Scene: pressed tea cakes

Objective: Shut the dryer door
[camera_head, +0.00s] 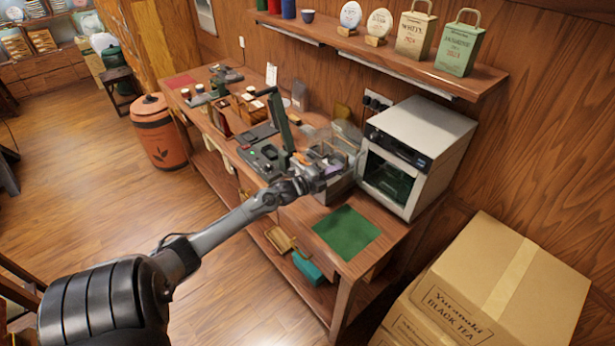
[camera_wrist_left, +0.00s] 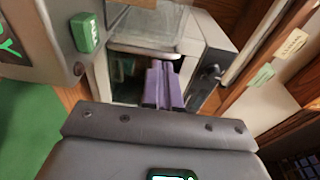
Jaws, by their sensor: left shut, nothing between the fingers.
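The dryer (camera_head: 428,135) is a pale metal box with a dark front at the right end of the bench. Its dark front opening shows something green inside. A clear panel with a grey frame (camera_head: 344,186) stands left of the front; it looks like the door standing open, but my gripper partly covers it. My left gripper (camera_head: 332,163) is shut and empty in front of this panel. In the left wrist view its purple fingers (camera_wrist_left: 163,86) are together, close to a pale-framed clear panel (camera_wrist_left: 150,45); I cannot tell whether they touch it. My right gripper is not in view.
A green mat (camera_head: 347,232) lies on the bench (camera_head: 305,215) in front of the dryer. A dark device with a raised lever (camera_head: 279,120) stands left of my gripper. Cardboard boxes (camera_head: 500,290) stand right of the bench. A shelf (camera_head: 400,66) with tins hangs above.

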